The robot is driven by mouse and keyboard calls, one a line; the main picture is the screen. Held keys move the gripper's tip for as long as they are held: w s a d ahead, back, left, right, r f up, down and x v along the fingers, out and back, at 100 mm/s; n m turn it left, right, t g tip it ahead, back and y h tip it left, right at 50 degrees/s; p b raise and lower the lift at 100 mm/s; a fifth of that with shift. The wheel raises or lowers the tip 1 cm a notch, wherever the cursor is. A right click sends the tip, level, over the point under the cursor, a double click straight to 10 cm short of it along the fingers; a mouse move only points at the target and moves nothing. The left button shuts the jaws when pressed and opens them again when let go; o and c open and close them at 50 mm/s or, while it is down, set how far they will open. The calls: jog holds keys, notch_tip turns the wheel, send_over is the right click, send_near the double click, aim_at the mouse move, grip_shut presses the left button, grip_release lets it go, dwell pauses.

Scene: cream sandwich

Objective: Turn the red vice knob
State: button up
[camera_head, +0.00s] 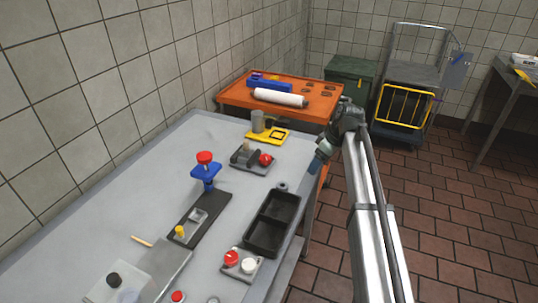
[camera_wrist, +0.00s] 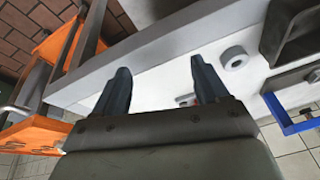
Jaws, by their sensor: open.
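The vice (camera_head: 243,157) is a low dark-grey device on a flat base, on the far part of the grey table. Its red knob (camera_head: 266,159) is on its right side. My gripper (camera_head: 318,159) is to the right of the knob, near the table's right edge, and apart from it. In the wrist view my gripper (camera_wrist: 160,85) shows two dark fingers spread wide with nothing between them. A small red spot beside the right finger may be the knob; the finger hides most of it.
The table (camera_head: 75,232) also holds a blue stand with a red top (camera_head: 205,157), a black two-part tray (camera_head: 272,222), a plate with red and white buttons (camera_head: 241,264) and a yellow fixture (camera_head: 268,136). An orange cart (camera_head: 318,107) stands beyond the table's far end.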

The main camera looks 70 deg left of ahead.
aim_at(266, 157)
jog(key=s+a+r+n, duration=0.3)
jog(key=s+a+r, duration=0.4)
jog(key=s+r, duration=0.4)
jog(key=x, duration=0.8)
jog(key=a+x, duration=0.1)
jog(key=x, duration=0.3)
jog(key=shift+s+a+f, duration=0.1)
jog(key=shift+s+f, duration=0.05)
jog(key=shift+f, duration=0.05)
jog(key=c, duration=1.1)
jog(key=shift+o, duration=0.2)
jog(key=shift+y, duration=0.3)
